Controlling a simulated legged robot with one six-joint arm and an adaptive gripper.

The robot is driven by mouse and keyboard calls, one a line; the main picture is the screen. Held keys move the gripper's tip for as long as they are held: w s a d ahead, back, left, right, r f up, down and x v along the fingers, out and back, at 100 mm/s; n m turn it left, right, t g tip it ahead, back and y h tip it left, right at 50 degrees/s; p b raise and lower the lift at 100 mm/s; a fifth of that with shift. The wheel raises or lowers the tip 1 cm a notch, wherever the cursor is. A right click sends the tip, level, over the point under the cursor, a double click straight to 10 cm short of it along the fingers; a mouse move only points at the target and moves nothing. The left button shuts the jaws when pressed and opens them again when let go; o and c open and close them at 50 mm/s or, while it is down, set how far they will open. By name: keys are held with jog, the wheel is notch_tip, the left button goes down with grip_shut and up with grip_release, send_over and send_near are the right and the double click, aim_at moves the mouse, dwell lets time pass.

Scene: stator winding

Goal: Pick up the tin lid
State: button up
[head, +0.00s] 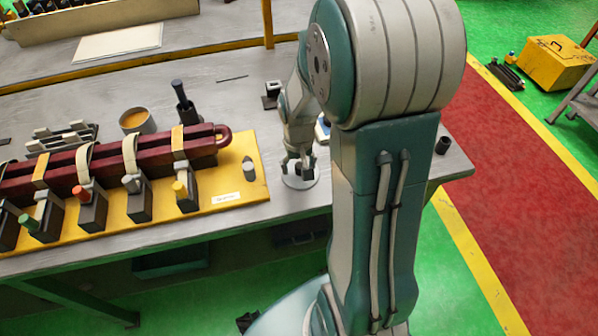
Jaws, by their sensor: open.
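The tin lid (299,184) looks like a flat grey disc lying on the grey workbench near its front edge, just right of the yellow board. My gripper (299,172) points down directly over the lid, with its fingers open. The fingers hide part of the lid's middle. I cannot tell whether the fingertips touch it. An open tin (138,121) with tan contents stands further back on the left.
A yellow board (238,170) carries dark red coil bars (200,148) in several clamps. A small black block (270,98), a dark upright tool (184,105) and a black cup (443,145) also stand on the workbench (235,100).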

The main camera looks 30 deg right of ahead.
jog(key=shift+d, duration=0.2)
jog(key=c, duration=0.8)
jog(key=shift+d, duration=0.2)
grip_shut()
jog(key=shift+a+r, duration=0.1)
jog(key=shift+a, duration=0.05)
